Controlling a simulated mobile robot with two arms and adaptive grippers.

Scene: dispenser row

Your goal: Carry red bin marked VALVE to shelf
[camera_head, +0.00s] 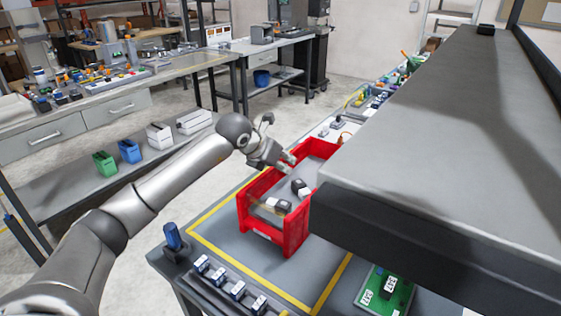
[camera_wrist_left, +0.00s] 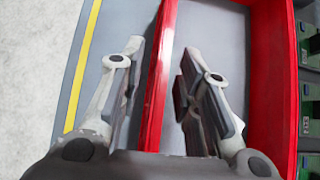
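The red bin (camera_head: 293,232) stands on the grey bench top inside a yellow line. It holds a few dark parts with pale labels; I cannot read a VALVE mark. My left gripper (camera_head: 286,163) is at the bin's far-left rim. In the left wrist view the open fingers (camera_wrist_left: 164,58) stand on either side of the bin's red side wall (camera_wrist_left: 160,85), with gaps visible between fingers and wall. A grey shelf board (camera_head: 440,130) with a dark front edge overhangs the right of the bench and hides part of the bin. My right gripper is not in view.
A blue-handled item (camera_head: 172,238) and several small labelled blocks (camera_head: 236,290) line the bench's near-left edge. A green board (camera_head: 385,292) lies at the lower right. Across the aisle stands a workbench (camera_head: 135,82) with green, blue and white bins on its lower shelf. Open floor lies between.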

